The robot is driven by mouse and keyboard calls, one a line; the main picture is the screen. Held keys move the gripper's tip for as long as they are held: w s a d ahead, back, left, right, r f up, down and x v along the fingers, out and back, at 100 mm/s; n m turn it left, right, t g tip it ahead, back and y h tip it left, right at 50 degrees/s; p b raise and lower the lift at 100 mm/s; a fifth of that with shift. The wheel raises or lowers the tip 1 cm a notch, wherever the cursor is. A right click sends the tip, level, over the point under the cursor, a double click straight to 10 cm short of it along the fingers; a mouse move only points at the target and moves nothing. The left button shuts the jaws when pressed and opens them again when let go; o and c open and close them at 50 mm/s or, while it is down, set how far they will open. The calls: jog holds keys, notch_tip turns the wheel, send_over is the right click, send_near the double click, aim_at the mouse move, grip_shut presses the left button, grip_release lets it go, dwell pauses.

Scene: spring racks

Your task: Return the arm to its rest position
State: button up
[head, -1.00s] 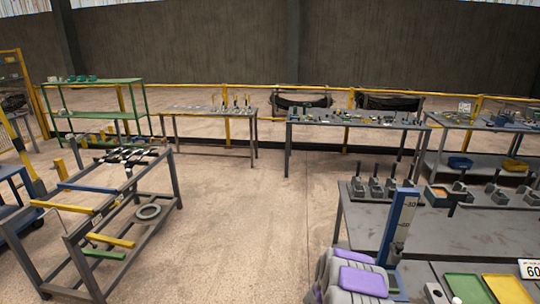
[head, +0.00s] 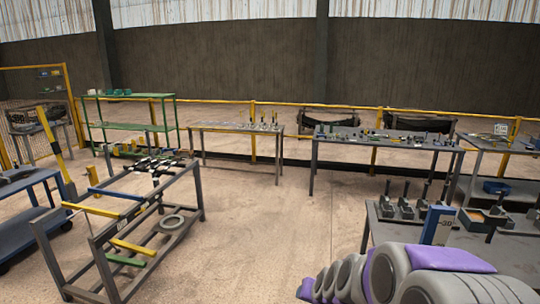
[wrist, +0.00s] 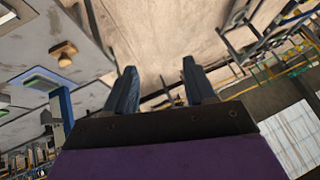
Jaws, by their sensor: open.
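My gripper (wrist: 158,78) shows in the wrist view with its two dark fingers apart and nothing between them. The picture there is tilted, with floor beyond the fingertips. In the head view my grey and purple arm links fill the lower right, and the gripper itself cannot be made out there.
A grey workbench (head: 511,252) with several black-handled fixtures stands close at the right, with a blue upright gauge (head: 436,224) near my arm. A metal frame rack (head: 190,222) stands at the left front. Tables line a yellow rail behind. The middle floor (head: 270,240) is clear.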

jog(key=s+d+r+n+g+b, duration=0.1)
jog(key=s+g, duration=0.3)
jog(key=s, duration=1.4)
jog(key=s+d+r+n+g+h+b, duration=0.1)
jog(key=s+g, duration=0.4)
jog(key=s, duration=1.4)
jog(key=shift+s+d+n+h+b, duration=0.3)
jog(key=shift+d+n+b, duration=0.25)
jog(key=shift+n+b, duration=0.05)
jog(key=shift+c, duration=0.2)
